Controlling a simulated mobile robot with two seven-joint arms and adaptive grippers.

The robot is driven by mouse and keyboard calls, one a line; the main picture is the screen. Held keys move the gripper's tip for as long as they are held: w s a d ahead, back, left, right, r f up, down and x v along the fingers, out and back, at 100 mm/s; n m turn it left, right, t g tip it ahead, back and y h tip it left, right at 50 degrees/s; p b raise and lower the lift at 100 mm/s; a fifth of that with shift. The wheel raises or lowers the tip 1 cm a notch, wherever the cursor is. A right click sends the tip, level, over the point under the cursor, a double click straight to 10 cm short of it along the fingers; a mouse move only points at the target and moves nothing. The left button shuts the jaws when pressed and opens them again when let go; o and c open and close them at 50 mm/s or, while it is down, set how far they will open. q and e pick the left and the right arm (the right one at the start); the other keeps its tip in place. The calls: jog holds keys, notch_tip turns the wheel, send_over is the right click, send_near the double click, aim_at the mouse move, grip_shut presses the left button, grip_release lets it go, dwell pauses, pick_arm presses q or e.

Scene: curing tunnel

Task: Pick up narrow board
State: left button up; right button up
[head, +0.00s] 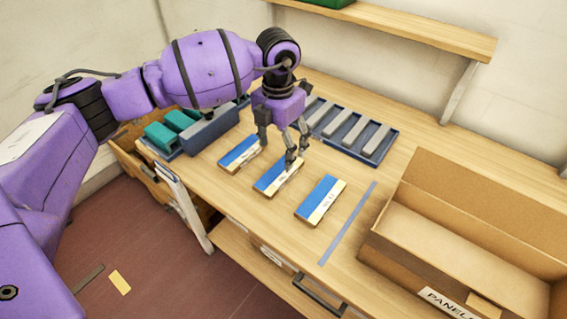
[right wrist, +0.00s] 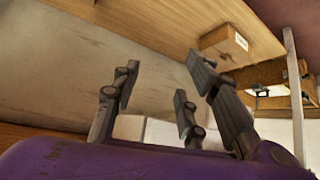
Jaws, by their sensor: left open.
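Three flat boards, each part blue and part white, lie side by side on the wooden bench: a left board (head: 239,153), a middle board (head: 268,186) and a right board (head: 320,199). Which one is the narrow board I cannot tell for sure; their widths look alike. My left gripper (head: 281,149) is open and points down over the middle board, with its fingers covering part of that board's far end. Whether a finger touches it I cannot tell. My right gripper (right wrist: 162,75) shows only in the right wrist view, with its fingers spread and nothing between them.
A blue tray (head: 382,153) with grey bars stands behind the boards. Teal blocks (head: 161,137) sit at the left. An open cardboard box (head: 457,210) labelled PANELS fills the right. A blue strip (head: 347,224) crosses the bench. A shelf (head: 420,27) hangs above the back.

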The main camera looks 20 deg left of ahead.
aim_at(279, 172)
pick_arm(q)
jog(key=shift+s+f, duration=0.25)
jog(key=shift+f, duration=0.2)
jog(key=shift+s+f, duration=0.2)
jog(key=shift+f, duration=0.55)
notch_tip(279, 172, down, 5)
jog(key=shift+s+d+r+p, duration=0.15)
jog(key=shift+p, duration=0.2)
jog(key=c, duration=1.2)
pick_arm(e)
jog(key=shift+s+d+f, duration=0.1)
jog(key=shift+s, duration=0.95)
pick_arm(q)
jog(key=shift+c, duration=0.2)
